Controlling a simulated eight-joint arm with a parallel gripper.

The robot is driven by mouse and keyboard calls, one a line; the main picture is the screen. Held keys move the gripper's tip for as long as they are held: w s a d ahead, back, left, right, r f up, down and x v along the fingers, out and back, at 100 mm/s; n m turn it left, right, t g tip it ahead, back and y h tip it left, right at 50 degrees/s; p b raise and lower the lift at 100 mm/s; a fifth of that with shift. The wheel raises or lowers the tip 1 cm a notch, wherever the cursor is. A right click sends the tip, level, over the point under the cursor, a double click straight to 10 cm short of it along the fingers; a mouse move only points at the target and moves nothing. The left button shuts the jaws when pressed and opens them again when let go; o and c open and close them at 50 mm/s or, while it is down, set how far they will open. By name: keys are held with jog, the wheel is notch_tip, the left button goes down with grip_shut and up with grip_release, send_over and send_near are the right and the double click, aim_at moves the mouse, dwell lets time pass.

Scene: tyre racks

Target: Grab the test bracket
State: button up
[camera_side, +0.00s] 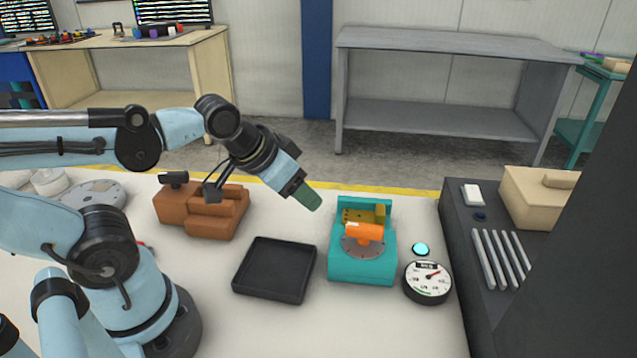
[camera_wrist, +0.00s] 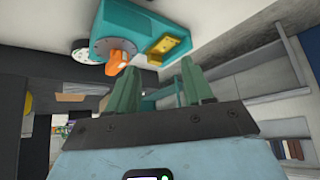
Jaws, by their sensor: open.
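A teal fixture (camera_side: 362,269) stands on the white table, right of the middle in the side view. An orange piece (camera_side: 364,231) lies over the grey disc (camera_side: 358,249) on it. A yellow slotted piece (camera_side: 378,213) sits behind the orange one. I cannot tell for sure which is the test bracket. My gripper (camera_side: 312,202), with green fingers, is above and left of the fixture, apart from it. The wrist view shows its two fingers (camera_wrist: 161,68) spread and empty. There the fixture (camera_wrist: 122,14), the orange piece (camera_wrist: 120,60) and the yellow piece (camera_wrist: 170,46) are beyond the fingertips.
An empty black tray (camera_side: 275,294) lies left of the fixture. A round dial gauge (camera_side: 427,281) and a cyan button (camera_side: 421,249) are at its right. A brown vise-like block (camera_side: 202,210) stands at the back left. A dark bench (camera_side: 462,235) borders the right.

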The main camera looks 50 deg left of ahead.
jog(key=w+r+m+g, duration=0.2)
jog(key=w+r+m, duration=0.25)
jog(key=m, duration=0.25)
jog(key=m+g, duration=0.5)
jog(key=m, duration=1.5)
send_over(381, 209)
jog(key=f, duration=0.6)
jog(key=a+f, duration=0.1)
jog(key=f, duration=0.2)
jog(key=shift+w+f, duration=0.2)
jog(key=shift+w, duration=0.05)
jog(key=f, duration=0.2)
jog(key=d+f, duration=0.1)
jog(key=f, duration=0.1)
jog(key=shift+s+f, duration=0.1)
jog(key=shift+s, duration=0.2)
jog(key=shift+f, duration=0.6)
grip_shut()
